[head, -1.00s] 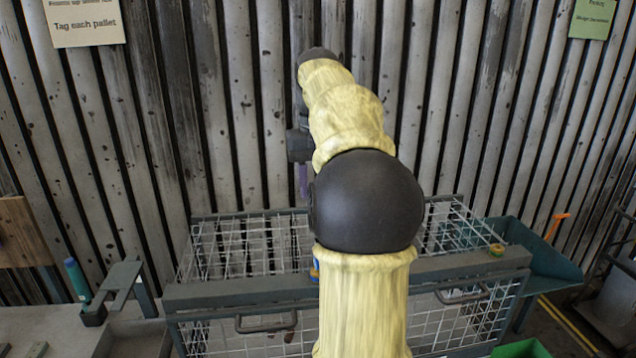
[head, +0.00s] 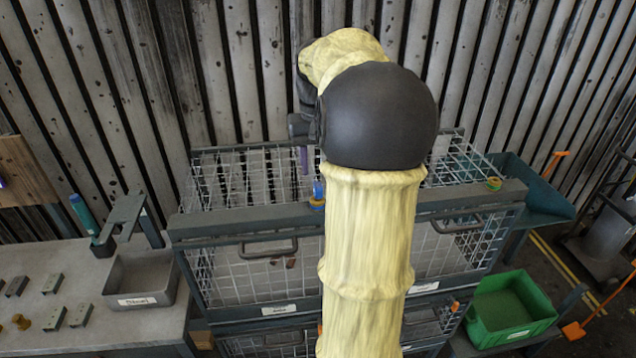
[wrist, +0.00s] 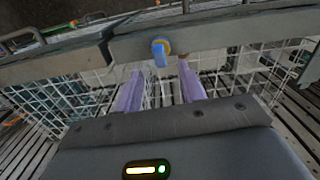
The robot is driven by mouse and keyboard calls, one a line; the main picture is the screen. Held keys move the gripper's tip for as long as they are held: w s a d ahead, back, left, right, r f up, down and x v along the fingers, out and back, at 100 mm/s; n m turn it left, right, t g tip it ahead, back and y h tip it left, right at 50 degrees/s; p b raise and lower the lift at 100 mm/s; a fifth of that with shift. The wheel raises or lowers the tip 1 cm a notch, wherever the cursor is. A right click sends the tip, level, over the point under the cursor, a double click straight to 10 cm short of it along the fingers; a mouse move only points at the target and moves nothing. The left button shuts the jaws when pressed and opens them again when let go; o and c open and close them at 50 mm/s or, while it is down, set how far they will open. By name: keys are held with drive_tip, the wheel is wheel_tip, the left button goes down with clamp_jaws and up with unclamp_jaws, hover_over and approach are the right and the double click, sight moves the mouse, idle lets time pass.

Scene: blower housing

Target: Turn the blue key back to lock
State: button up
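The blue key (head: 318,194) sits in a yellow ring on the top rail of the wire cage, just left of my arm in the head view. In the wrist view the blue key (wrist: 159,54) is straight ahead, set upright on the grey rail. My gripper (wrist: 162,80) has two purple fingers spread apart with nothing between them. The fingers point toward the rail and stop short of the key. In the head view one purple finger (head: 303,160) shows above the cage, and my arm hides the rest of the gripper.
The wire cage (head: 250,225) has two front halves with handles and labels. A second yellow and green ring (head: 494,184) sits on the rail at right. A bench with a grey bin (head: 140,283) is at left; a green crate (head: 508,310) is at lower right.

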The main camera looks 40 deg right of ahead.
wheel_tip(320, 180, down, 6)
drive_tip(key=shift+f+p, duration=0.15)
drive_tip(key=shift+p, duration=0.3)
clamp_jaws()
idle(0.4)
drive_tip(key=shift+n+p, duration=0.5)
drive_tip(key=shift+n, duration=0.2)
drive_tip(key=shift+n+p, duration=0.75)
drive_tip(key=shift+n, duration=0.95)
